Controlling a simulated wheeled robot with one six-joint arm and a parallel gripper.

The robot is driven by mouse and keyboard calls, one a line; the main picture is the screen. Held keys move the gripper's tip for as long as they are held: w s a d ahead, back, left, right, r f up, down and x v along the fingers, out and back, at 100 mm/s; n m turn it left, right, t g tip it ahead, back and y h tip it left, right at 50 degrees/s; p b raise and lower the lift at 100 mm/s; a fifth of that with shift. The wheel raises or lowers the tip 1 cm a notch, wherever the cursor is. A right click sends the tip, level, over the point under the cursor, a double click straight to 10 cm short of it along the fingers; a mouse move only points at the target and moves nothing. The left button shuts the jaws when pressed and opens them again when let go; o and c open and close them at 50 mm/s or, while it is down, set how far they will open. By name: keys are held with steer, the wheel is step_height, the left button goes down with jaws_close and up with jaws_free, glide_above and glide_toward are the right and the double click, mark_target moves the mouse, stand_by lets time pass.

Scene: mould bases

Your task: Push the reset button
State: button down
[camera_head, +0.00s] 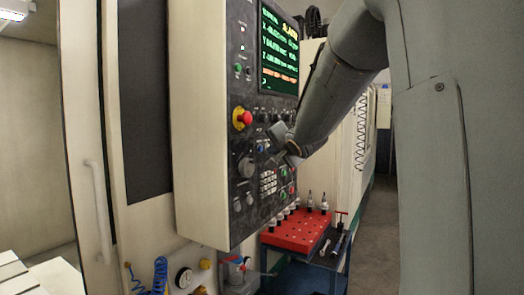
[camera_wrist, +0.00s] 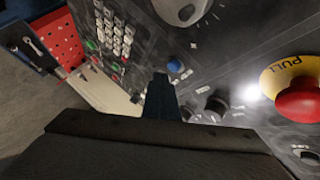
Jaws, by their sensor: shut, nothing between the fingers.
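The control panel (camera_head: 240,110) of the machine carries a screen, knobs, a keypad and several buttons. A blue round button (camera_wrist: 175,65) sits on the panel in the wrist view, just above and right of my gripper's tip. It also shows in the head view (camera_head: 260,149), left of my gripper. Its label is too small to read, so I cannot tell whether it is the reset button. My gripper (camera_wrist: 161,76) is shut and empty, its tip close to the panel. I cannot tell whether it touches. In the head view my gripper (camera_head: 274,155) is partly hidden by my wrist.
A red emergency stop button (camera_head: 243,119) on a yellow ring is left of my gripper; it is at the right in the wrist view (camera_wrist: 299,100). Green and red buttons (camera_head: 284,181) sit below. A red tool tray (camera_head: 291,239) stands beside the machine.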

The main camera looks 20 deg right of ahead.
steer(key=shift+a, duration=0.1)
stand_by(0.5)
steer(key=shift+w+a, duration=0.2)
steer(key=shift+w, duration=0.1)
steer(key=shift+w+a, duration=0.2)
steer(key=shift+w, duration=0.15)
stand_by(0.8)
steer(key=shift+s, duration=0.1)
steer(key=shift+s+d+p, duration=0.5)
steer(key=shift+s+p, duration=0.05)
steer(key=shift+p, duration=0.4)
steer(key=shift+s+d+p, duration=0.75)
steer(key=shift+s+p, duration=0.25)
steer(key=shift+p, duration=0.2)
steer(key=shift+s+d+p, duration=0.75)
steer(key=shift+s+p, duration=0.25)
steer(key=shift+p, duration=0.15)
